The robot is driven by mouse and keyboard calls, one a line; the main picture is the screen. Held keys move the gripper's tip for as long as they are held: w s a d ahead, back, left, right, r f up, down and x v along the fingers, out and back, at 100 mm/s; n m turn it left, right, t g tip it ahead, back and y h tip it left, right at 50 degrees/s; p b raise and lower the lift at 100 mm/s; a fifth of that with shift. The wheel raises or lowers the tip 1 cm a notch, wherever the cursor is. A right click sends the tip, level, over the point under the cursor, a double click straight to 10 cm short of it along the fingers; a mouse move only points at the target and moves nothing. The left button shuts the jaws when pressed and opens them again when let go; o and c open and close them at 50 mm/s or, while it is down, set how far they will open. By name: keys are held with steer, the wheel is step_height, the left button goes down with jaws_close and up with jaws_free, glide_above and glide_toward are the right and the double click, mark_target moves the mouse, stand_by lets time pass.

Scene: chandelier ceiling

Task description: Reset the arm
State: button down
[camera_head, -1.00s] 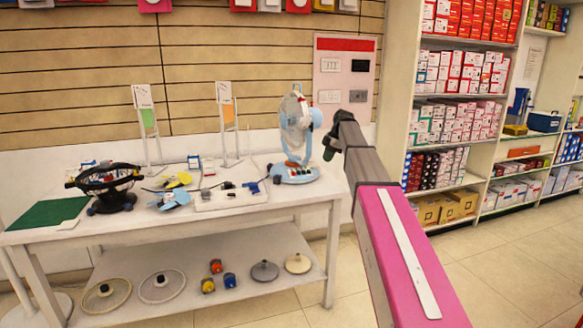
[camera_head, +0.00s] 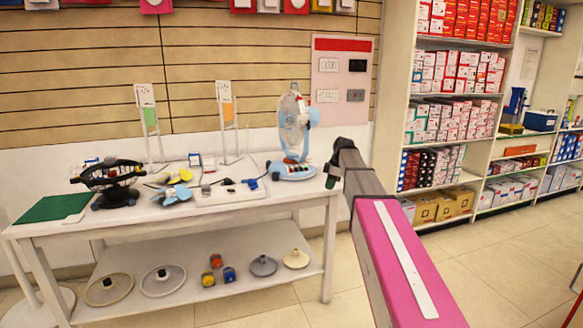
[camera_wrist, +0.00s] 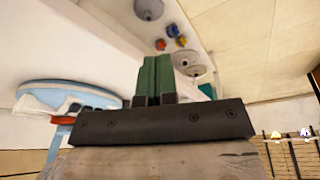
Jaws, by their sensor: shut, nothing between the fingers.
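My arm reaches forward from the lower right, with a pink link nearest and a dark grey link beyond. My gripper (camera_head: 330,182) is at its far end, beside the table's right end, just right of and below the blue-and-white fan (camera_head: 294,130). In the wrist view my gripper (camera_wrist: 156,78) shows its two green fingers pressed together with nothing between them. The fan's pale blue base (camera_wrist: 65,95) is left of the gripper there. In the head view the fingers are small and partly hidden by the arm.
A white table (camera_head: 230,213) carries a black fan (camera_head: 108,180), a green mat (camera_head: 52,208) and small parts. Its lower shelf (camera_head: 205,285) holds round lids and small coloured items. Stocked shelves (camera_head: 455,100) stand at the right. The tiled floor (camera_head: 500,260) is open at right.

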steer(key=s+d+f+m+h, duration=0.1)
steer(key=s+f+m, duration=0.7)
steer(key=s+f, duration=0.4)
steer(key=s+d+f+m+h, duration=0.1)
steer(key=s+f+m+h, duration=0.1)
steer(key=s+f+m, duration=0.6)
steer(key=s+f, duration=0.5)
steer(key=s, duration=0.7)
steer(key=shift+d+f+m+g, duration=0.2)
steer(key=shift+d+m+g, duration=0.1)
steer(key=shift+d, duration=0.05)
